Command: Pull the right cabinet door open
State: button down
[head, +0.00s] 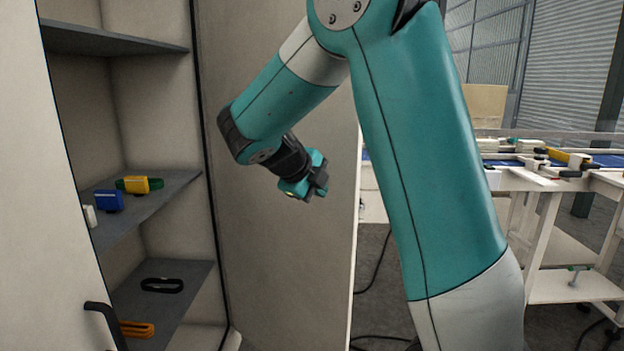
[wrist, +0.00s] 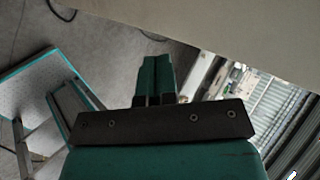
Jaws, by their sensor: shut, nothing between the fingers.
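The right cabinet door (head: 285,240) is a tall beige panel. It stands swung open to the right of the shelves, with its free edge near the middle of the head view. No handle shows on the face I see. My gripper (head: 318,185) is in front of this face, pointing down and to the right, empty, a little short of the free edge. I cannot tell any contact. In the wrist view the teal fingers (wrist: 156,78) are together, and a beige panel (wrist: 220,25), likely the door, crosses the top.
The left door (head: 45,220) with a black handle (head: 106,322) is at the left. Shelves (head: 160,200) hold blue, yellow, black and orange items. A cluttered white workbench (head: 540,185) stands at right. Cables (head: 375,265) lie on the floor beyond the door.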

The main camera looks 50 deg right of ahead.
aim_at(341, 197)
jog(key=shift+w+d+f+p, duration=0.1)
jog(key=shift+d+f+p, duration=0.35)
jog(key=shift+d, duration=0.75)
jog(key=shift+w+d+f+p, duration=0.1)
jog(key=shift+d+f+p, duration=0.35)
jog(key=shift+d, duration=0.8)
jog(key=shift+w+d+f+p, duration=0.1)
jog(key=shift+d+f+p, duration=0.15)
jog(key=shift+d+f, duration=0.7)
jog(key=shift+d+r, duration=0.25)
jog(key=shift+r, duration=0.05)
